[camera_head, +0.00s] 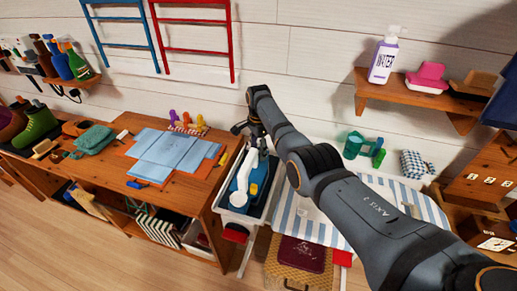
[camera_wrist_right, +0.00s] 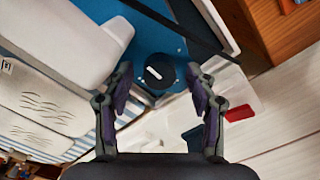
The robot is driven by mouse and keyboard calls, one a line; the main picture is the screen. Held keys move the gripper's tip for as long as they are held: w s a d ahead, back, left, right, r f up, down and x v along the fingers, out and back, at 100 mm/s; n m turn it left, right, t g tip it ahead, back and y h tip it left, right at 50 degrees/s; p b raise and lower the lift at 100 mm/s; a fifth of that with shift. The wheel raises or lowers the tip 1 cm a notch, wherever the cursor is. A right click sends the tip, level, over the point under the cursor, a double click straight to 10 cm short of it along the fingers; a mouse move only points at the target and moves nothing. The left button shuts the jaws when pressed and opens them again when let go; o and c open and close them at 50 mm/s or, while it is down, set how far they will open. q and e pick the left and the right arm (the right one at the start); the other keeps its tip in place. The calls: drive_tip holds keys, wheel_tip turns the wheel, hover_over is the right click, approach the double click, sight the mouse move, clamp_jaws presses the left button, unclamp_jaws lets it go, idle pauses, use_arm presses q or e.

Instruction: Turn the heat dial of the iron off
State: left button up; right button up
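The iron (camera_head: 240,187) is blue and white and lies in a white tray (camera_head: 226,216) beside the striped ironing surface. In the right wrist view its round dark dial (camera_wrist_right: 159,71) sits on a blue surface, with a thick white part (camera_wrist_right: 75,38) to its left. My right gripper (camera_head: 254,140) hangs above the far end of the tray; its fingertips are hard to make out there. In the wrist view the right gripper (camera_wrist_right: 160,82) is open, with one finger on each side of the dial and clear gaps. My left gripper is not in view.
A wooden desk (camera_head: 186,180) with blue papers stands left of the tray. The blue-and-white striped ironing surface (camera_head: 300,215) lies to the right, partly behind my right arm. A green watering can (camera_head: 354,143) stands by the wall.

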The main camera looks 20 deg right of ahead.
drive_tip(key=c, duration=1.1)
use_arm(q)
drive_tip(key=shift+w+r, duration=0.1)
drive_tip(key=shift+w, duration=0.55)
use_arm(e)
drive_tip(key=shift+o, duration=0.2)
